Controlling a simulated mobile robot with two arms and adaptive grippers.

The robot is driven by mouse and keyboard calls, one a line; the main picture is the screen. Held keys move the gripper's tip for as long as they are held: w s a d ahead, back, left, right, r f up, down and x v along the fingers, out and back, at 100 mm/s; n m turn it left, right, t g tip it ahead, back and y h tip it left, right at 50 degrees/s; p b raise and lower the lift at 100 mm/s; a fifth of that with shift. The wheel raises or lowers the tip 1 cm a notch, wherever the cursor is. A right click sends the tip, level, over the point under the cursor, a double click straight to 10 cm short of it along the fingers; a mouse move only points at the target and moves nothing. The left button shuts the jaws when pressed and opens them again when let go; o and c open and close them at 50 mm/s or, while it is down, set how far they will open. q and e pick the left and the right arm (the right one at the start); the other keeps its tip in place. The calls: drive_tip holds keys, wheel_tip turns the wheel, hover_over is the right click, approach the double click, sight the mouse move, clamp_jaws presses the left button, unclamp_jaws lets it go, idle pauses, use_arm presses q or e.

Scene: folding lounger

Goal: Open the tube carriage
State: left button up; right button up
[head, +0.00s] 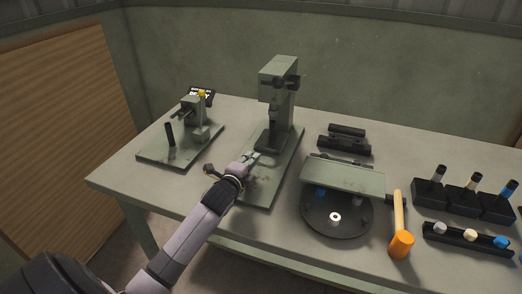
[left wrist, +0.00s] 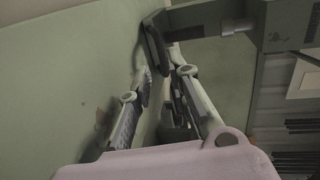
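A tall grey-green press-like machine (head: 277,80) stands on a flat base plate (head: 262,184) at the middle of the table. It has a dark foot at the bottom of its column. I cannot tell for certain which part is the tube carriage. My left gripper (head: 254,158) is low over this base plate, in front of the column foot. In the left wrist view its two fingers (left wrist: 163,76) are apart, with dark machine parts beyond and between them. Whether they touch anything is unclear. The machine's body (left wrist: 285,60) fills that view's upper right. My right gripper is not in view.
A smaller fixture (head: 193,115) stands on a plate at the left. To the right are a round dark turntable (head: 336,219) under a green plate, an orange mallet (head: 400,243), a black bracket (head: 344,140) and dark holders (head: 463,201) with coloured caps. A wall is behind.

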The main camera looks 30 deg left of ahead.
sight(261, 150)
use_arm(q)
drive_tip(key=x, duration=0.8)
drive_tip(key=shift+w, duration=0.2)
drive_tip(key=shift+w+a+f, duration=0.1)
drive_tip(key=shift+w+f, duration=0.05)
drive_tip(key=shift+w, duration=0.15)
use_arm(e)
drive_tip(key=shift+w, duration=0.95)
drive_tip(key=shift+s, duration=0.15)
use_arm(q)
drive_tip(key=shift+c, duration=0.5)
clamp_jaws()
